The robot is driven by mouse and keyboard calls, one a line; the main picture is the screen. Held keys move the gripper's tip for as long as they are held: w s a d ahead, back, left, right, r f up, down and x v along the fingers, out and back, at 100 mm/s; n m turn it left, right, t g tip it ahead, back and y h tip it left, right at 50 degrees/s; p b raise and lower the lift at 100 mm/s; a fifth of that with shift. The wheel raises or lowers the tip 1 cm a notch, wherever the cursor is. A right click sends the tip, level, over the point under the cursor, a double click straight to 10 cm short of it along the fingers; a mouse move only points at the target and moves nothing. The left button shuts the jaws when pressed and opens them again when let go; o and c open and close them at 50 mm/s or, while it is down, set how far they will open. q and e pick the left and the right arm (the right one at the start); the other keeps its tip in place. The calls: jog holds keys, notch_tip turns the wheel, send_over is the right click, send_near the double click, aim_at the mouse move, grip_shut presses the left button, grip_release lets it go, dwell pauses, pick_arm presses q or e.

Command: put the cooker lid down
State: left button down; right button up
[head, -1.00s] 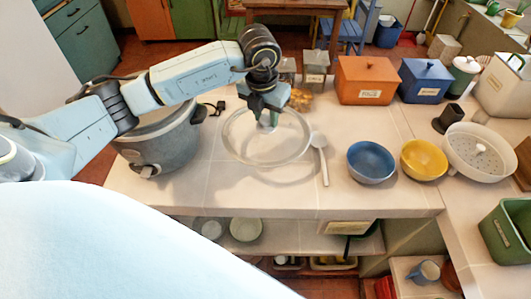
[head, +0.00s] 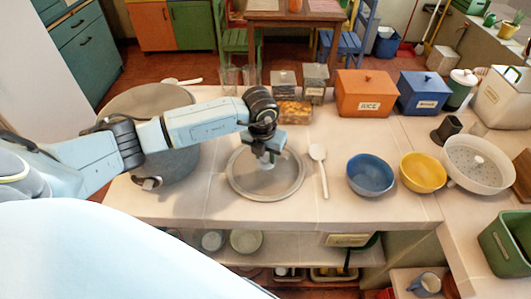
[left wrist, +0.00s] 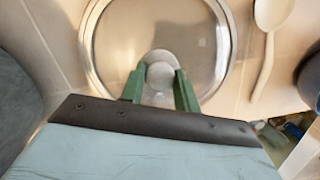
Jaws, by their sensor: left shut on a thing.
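The cooker lid (head: 243,180) is a round glass disc with a pale rim and a knob in its middle. My left gripper (head: 267,161) is above the lid and shut on its knob. In the left wrist view the green fingers (left wrist: 160,88) stand on both sides of the pale knob (left wrist: 160,62), with the lid's rim (left wrist: 228,30) around it. The lid looks level, at or very near the counter surface; I cannot tell whether it touches. The grey cooker (head: 172,165) stands to the left, partly hidden behind my left arm. My right gripper is not in view.
A white spoon (head: 319,168) lies just right of the lid. Beyond it are a blue bowl (head: 370,175), a yellow bowl (head: 422,173) and a white colander (head: 476,165). Behind stand jars and an orange box (head: 365,92). The counter's front edge (head: 270,225) is near the lid.

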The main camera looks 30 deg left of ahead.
aim_at(263, 167)
pick_arm(q)
jog(key=c, duration=1.5)
grip_release()
jog(key=shift+f, duration=0.1)
jog(key=o, duration=0.5)
jog(key=shift+c, duration=0.2)
jog(key=shift+r, duration=0.55)
notch_tip(263, 167, up, 11)
jog(key=s+b, duration=0.1)
jog(key=shift+s+d, duration=0.15)
jog(key=shift+s, duration=0.25)
